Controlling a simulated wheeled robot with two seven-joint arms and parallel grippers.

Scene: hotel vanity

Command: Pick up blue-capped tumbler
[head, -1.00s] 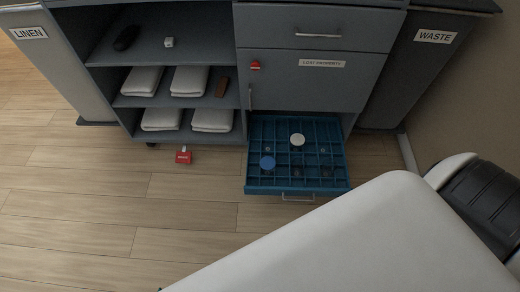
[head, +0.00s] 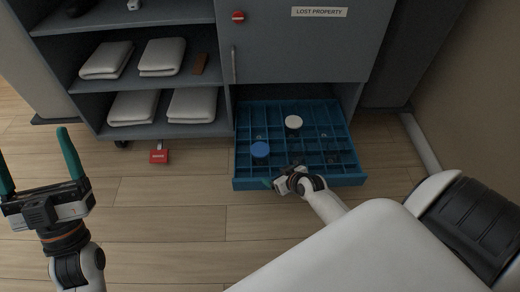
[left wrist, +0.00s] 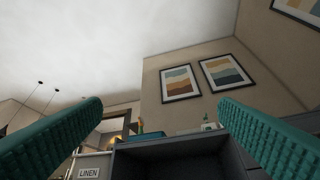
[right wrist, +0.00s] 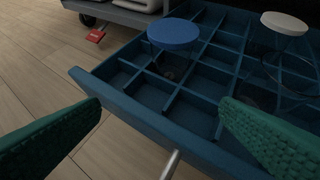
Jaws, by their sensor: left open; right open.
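The blue-capped tumbler (head: 260,150) stands in a front-left compartment of the open blue divided drawer (head: 243,184). Its round blue cap (right wrist: 173,33) shows in the right wrist view, above a clear body. My right gripper (head: 280,182) is open and empty at the drawer's front edge, just right of and nearer than the tumbler. In the right wrist view its green fingers (right wrist: 160,130) are apart, with the tumbler beyond them. My left gripper (head: 35,165) is open and empty at the far left of the head view, pointing up, away from the drawer.
A white-capped tumbler (head: 293,122) stands farther back in the drawer, and it also shows in the right wrist view (right wrist: 285,23). Small dark items lie in right compartments. The drawer handle (right wrist: 171,165) juts forward. Floor at left is clear.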

